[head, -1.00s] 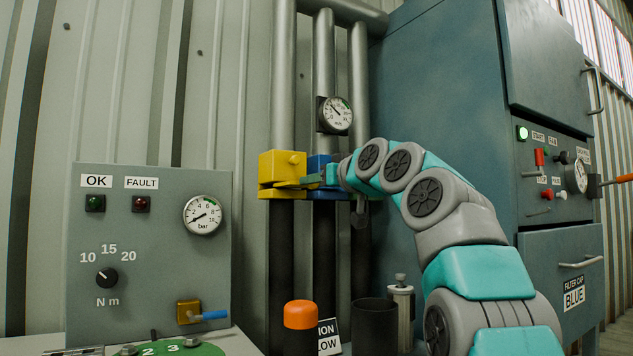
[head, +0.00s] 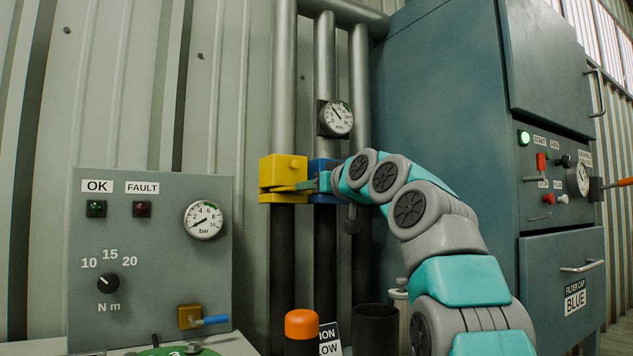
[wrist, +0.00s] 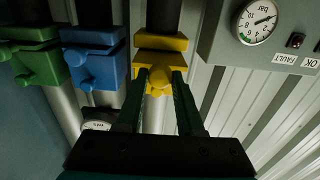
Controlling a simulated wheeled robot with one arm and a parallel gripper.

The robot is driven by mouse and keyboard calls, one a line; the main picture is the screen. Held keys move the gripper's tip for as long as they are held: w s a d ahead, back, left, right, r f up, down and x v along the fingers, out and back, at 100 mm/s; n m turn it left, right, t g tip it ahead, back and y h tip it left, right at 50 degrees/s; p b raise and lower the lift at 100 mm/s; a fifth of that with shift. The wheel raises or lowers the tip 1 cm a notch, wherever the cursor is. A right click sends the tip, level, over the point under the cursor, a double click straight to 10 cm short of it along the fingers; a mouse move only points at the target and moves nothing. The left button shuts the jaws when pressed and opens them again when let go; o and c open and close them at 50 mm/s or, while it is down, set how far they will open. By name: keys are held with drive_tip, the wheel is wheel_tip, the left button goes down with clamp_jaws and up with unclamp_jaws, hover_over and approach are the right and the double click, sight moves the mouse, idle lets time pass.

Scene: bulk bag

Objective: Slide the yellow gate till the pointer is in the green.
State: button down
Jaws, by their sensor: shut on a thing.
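The yellow gate (head: 283,171) is a block on the leftmost vertical pipe. My gripper (wrist: 159,75) reaches it from the right, with its two fingers shut around the gate's yellow knob in the wrist view. The yellow gate also shows there (wrist: 161,42), upside down. In the head view the gripper tips overlap the gate's right edge, and the arm hides part of the neighbouring gates. A round gauge (head: 337,118) hangs on the middle pipe. Its dark pointer leans to the upper left, and its green band is at the upper right, so the pointer looks outside the green.
The blue gate (wrist: 93,58) and green gate (wrist: 37,62) sit beside the yellow one. A grey panel (head: 150,265) with a bar gauge (head: 203,220) stands left. A large blue-grey cabinet (head: 440,90) is on the right. An orange-capped post (head: 301,324) stands below.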

drive_tip(key=shift+x, duration=0.9)
drive_tip(key=c, duration=0.6)
unclamp_jaws()
drive_tip(key=shift+o, duration=0.2)
drive_tip(key=shift+s, duration=0.1)
drive_tip(key=b+v, duration=0.3)
drive_tip(key=v, duration=0.4)
drive_tip(key=shift+s+d, duration=0.25)
drive_tip(key=shift+s, duration=0.05)
